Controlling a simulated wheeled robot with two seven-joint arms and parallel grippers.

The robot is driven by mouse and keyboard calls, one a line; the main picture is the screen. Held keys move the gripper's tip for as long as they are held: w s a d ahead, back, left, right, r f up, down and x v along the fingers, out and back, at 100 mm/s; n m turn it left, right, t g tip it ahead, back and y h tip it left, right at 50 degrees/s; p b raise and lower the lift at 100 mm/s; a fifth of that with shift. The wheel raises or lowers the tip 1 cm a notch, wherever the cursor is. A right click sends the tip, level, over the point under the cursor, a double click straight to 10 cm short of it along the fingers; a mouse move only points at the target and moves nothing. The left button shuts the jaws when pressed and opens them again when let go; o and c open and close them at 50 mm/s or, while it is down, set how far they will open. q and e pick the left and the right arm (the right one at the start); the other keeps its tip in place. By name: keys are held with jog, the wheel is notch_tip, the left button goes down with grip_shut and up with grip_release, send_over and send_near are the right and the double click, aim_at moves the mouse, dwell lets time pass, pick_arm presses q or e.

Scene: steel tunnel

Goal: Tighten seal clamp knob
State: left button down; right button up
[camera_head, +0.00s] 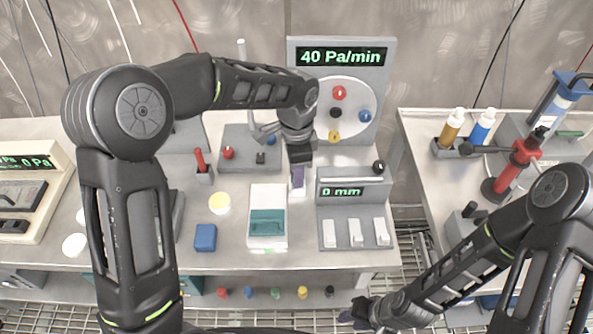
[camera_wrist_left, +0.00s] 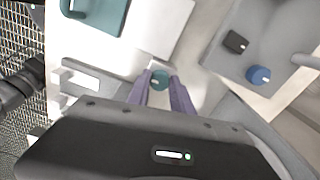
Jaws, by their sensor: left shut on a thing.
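My left gripper (camera_head: 298,178) points down at the middle of the bench, between the white tray and the grey "0 mm" unit. In the left wrist view its purple fingers (camera_wrist_left: 164,88) are shut on a small round teal knob (camera_wrist_left: 159,80). The fingers hide the knob in the head view. A white block shows under the fingertips. My right gripper (camera_head: 352,315) is low at the front, off the bench edge, with nothing visible in it; its finger gap is too small to judge.
The white tray (camera_head: 283,195) with a teal part (camera_head: 267,223) stands left of the left gripper. The "0 mm" unit (camera_head: 354,212) is close on the right, and the "40 Pa/min" panel (camera_head: 342,56) stands behind. A blue block (camera_head: 205,238) lies at the front left.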

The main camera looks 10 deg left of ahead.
dwell(0.3)
pick_arm(q)
jog(key=c, duration=1.1)
grip_release()
jog(key=shift+r, duration=0.1)
notch_tip(320, 180, up, 8)
jog(key=shift+f+b, duration=0.15)
jog(key=shift+b, duration=0.15)
